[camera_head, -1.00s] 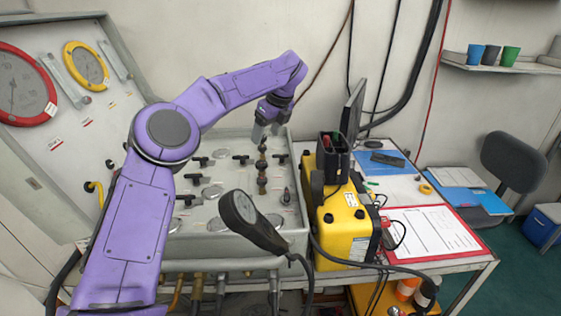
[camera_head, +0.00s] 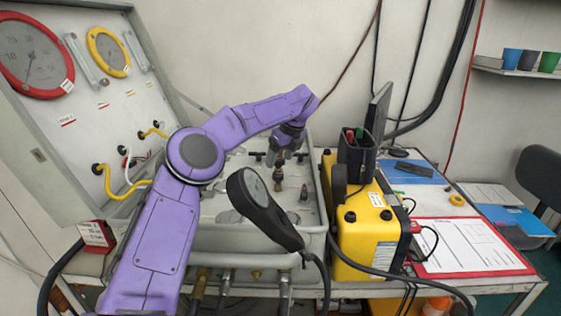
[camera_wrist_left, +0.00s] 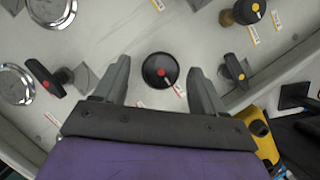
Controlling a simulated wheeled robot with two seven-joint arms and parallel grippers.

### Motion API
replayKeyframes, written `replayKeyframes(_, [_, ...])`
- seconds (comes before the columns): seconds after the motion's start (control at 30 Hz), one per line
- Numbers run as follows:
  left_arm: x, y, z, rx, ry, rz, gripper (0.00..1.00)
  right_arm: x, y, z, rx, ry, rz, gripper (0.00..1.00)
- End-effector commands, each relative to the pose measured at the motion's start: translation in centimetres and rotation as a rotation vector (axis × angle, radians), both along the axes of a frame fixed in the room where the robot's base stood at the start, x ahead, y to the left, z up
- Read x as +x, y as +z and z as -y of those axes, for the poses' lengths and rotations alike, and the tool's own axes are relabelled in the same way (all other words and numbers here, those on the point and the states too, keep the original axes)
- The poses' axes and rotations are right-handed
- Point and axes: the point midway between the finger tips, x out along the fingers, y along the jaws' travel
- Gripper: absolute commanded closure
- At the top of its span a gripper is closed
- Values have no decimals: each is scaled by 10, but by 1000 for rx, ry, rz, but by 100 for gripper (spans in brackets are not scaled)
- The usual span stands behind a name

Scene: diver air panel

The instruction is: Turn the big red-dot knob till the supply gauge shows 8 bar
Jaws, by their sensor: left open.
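The black round knob with a red dot (camera_wrist_left: 160,70) sits on the grey panel in the left wrist view. My left gripper (camera_wrist_left: 158,67) is open, with one finger on each side of the knob and a gap to each. In the head view my left gripper (camera_head: 278,158) points down over the panel's back part, and the knob cannot be made out there. A red-ringed gauge (camera_head: 32,56) and a yellow-ringed gauge (camera_head: 108,52) are on the upright board at the left. Which is the supply gauge, and its reading, I cannot tell. My right gripper is not in view.
A smaller red-dot handle (camera_wrist_left: 45,80) is left of the knob, and a yellow-dot handle (camera_wrist_left: 234,71) is right of it. A black hand-held device (camera_head: 265,208) stands before the panel. A yellow case (camera_head: 368,235) is at its right.

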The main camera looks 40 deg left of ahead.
Motion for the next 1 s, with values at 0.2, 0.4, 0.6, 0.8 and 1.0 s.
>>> replayKeyframes(0.2, [0, 1, 0, 0, 0, 0, 39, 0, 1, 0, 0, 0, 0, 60])
replayKeyframes(0.4, [0, 1, 0, 0, 0, 0, 86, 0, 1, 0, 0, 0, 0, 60])
replayKeyframes(0.6, [0, 0, 0, 0, -13, 1, 85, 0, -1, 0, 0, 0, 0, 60])
replayKeyframes(0.8, [-1, -1, -1, -1, -86, 2, 85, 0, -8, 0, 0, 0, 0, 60])
replayKeyframes(1.0, [-2, -1, -1, 0, -234, 3, 85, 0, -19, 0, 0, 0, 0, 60])
